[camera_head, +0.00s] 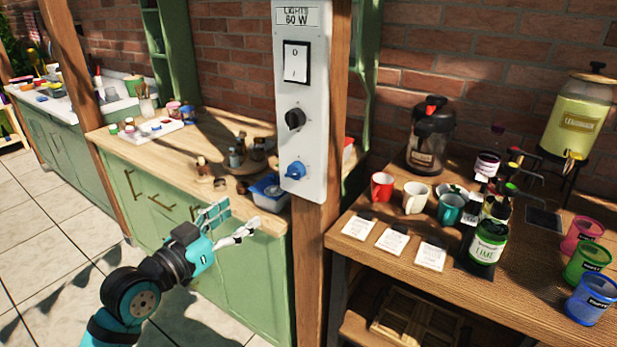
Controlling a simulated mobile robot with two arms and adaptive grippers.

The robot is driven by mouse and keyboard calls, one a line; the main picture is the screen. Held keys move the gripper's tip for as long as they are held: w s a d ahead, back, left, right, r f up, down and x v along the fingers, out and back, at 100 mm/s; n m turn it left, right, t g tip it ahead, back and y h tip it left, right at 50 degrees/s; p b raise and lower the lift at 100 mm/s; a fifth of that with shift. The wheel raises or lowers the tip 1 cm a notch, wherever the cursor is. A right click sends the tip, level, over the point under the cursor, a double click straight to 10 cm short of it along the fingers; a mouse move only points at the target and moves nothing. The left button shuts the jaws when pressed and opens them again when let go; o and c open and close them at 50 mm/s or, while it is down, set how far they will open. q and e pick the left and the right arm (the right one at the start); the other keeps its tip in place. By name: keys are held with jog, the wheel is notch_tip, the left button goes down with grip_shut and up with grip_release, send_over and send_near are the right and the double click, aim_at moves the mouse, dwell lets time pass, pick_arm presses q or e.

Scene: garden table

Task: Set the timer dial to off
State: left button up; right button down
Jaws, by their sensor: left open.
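A light grey control panel (304,142) is fixed upright on a wooden post. It carries a white rocker switch (295,62), a black dial (295,118) below it and a blue dial (296,170) near the bottom. The label on top reads "LIGHTS 60 W". I cannot tell from the markings which dial is the timer, nor read their settings. My left gripper (241,217) is open and empty. It shows below and to the left of the blue dial, apart from the panel, in front of the green cabinet. My right gripper is not in view.
A wooden counter (185,160) with jars and a blue tray (268,190) lies behind my left gripper. On the right, a wooden table (375,262) holds mugs, cards, bottles, a lemonade dispenser (577,118) and coloured cups. Tiled floor (50,240) is free at left.

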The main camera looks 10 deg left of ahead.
pick_arm(q)
jog(key=r, duration=0.1)
jog(key=p, duration=0.3)
send_near(290, 176)
jog(key=x, duration=1)
jog(key=shift+d, duration=0.1)
jog(key=c, duration=1.2)
